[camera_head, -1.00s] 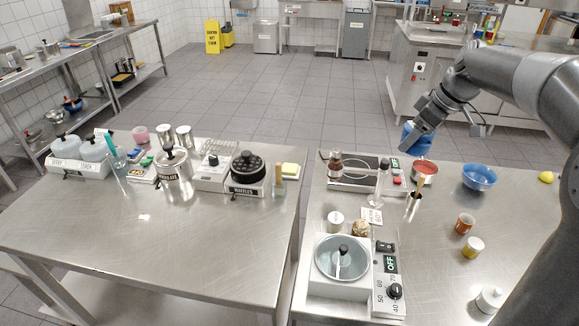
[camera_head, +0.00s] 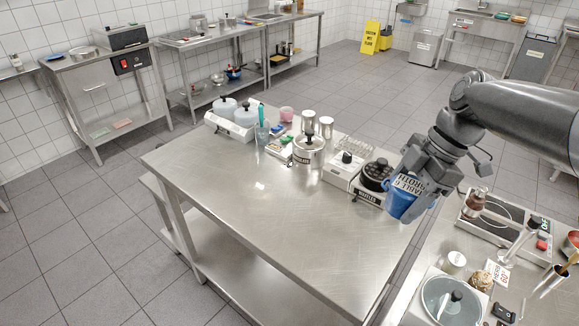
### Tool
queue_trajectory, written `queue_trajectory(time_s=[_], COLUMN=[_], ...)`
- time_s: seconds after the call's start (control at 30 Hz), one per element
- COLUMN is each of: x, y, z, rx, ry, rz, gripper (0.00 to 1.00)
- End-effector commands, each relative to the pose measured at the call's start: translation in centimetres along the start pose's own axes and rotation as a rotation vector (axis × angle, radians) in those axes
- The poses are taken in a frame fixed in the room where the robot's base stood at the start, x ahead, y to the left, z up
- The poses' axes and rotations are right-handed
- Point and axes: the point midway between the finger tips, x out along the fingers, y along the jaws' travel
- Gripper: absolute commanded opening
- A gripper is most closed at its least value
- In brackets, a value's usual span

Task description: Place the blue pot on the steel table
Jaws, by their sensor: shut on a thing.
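The blue pot (camera_head: 399,201) is in my gripper (camera_head: 413,182), at the right of the view. My gripper is shut on it and covers part of it. A label with dark lettering, partly legible as "TABLE" and "BROTH", shows at the pot. The pot is in front of the right end of the steel table (camera_head: 235,205), and it looks held above the table's right edge; its exact height I cannot tell. The near and middle part of the steel tabletop is bare.
A second steel counter (camera_head: 449,238) with bottles and a glass-lidded cooker (camera_head: 444,298) lies at right.

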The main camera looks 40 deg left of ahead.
Motion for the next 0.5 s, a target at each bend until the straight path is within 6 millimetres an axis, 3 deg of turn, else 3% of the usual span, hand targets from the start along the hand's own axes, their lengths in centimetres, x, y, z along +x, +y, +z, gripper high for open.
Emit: queue_trajectory(time_s=[0.3, 0.5], x=[6.3, 9.0], y=[-0.1, 0.0], z=[2.8, 3.9], rx=[0.008, 0.007], ry=[0.004, 0.003], rz=[-0.002, 0.000], gripper=[0.33, 0.33])
